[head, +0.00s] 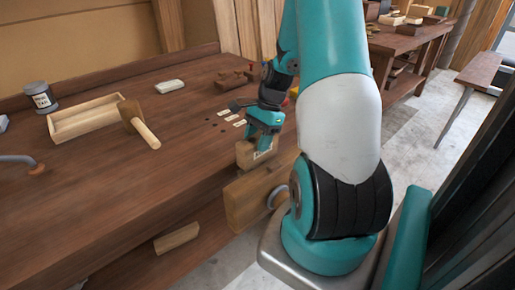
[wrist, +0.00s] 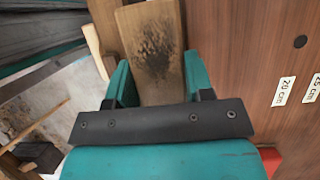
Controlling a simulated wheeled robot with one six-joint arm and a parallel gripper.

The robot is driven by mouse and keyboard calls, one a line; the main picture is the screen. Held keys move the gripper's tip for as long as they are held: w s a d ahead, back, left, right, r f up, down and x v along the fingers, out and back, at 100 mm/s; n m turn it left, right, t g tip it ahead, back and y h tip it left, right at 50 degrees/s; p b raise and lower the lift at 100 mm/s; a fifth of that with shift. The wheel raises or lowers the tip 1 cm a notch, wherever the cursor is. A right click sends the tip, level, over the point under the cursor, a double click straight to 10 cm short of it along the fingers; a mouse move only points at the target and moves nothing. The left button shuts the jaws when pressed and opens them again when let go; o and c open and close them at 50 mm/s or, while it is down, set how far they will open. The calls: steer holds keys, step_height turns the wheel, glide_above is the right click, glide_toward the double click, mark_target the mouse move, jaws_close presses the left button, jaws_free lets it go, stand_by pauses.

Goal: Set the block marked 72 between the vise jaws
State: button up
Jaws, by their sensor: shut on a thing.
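My gripper (head: 262,138) is shut on a wooden block (head: 245,155) at the bench's front edge. A pale label shows on the block's side, too small to read. In the wrist view the teal fingers of my gripper (wrist: 157,85) press both sides of the block (wrist: 150,45), whose face has a dark smudge. The vise's wooden front jaw (head: 245,203) stands just below and in front of the block, with a round metal part (head: 278,196) at its right. I cannot tell whether the block's lower end is between the jaws or above them.
The bench top (head: 110,195) holds a wooden tray (head: 85,118), a mallet (head: 139,124), a grey tin (head: 40,97) and a whitish block (head: 169,86). Pale length labels (wrist: 284,91) lie beside my gripper. Brown wooden pieces (head: 232,80) sit behind it.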

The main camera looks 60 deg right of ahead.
steer(key=shift+f, duration=1.55)
steer(key=shift+f, duration=0.15)
steer(key=o, duration=1.2)
